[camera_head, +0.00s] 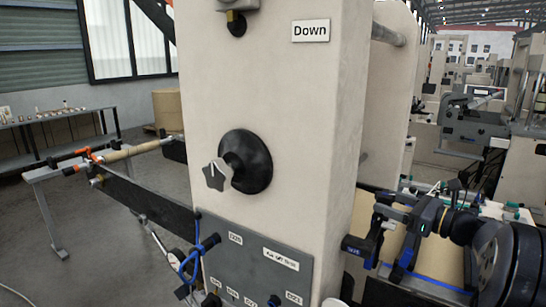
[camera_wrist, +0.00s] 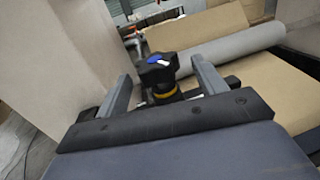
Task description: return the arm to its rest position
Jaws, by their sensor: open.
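My gripper (camera_head: 384,256) is at the right of the head view, in front of the machine's right side, with my dark arm reaching in from the right edge. In the wrist view its two grey fingers (camera_wrist: 160,68) stand wide apart. A black knob with a blue and white cap (camera_wrist: 158,64) and a yellow ring shows between the fingers in the picture. I see no contact with it, and its distance is unclear. No object is held.
A pale machine column (camera_head: 285,130) with a black star-shaped knob (camera_head: 217,175) and a grey label panel (camera_head: 255,268) fills the middle. Brown kraft sheet (camera_wrist: 275,85) and a grey roller (camera_wrist: 235,45) lie beyond the gripper. A bench (camera_head: 60,122) stands far left; open floor lies left.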

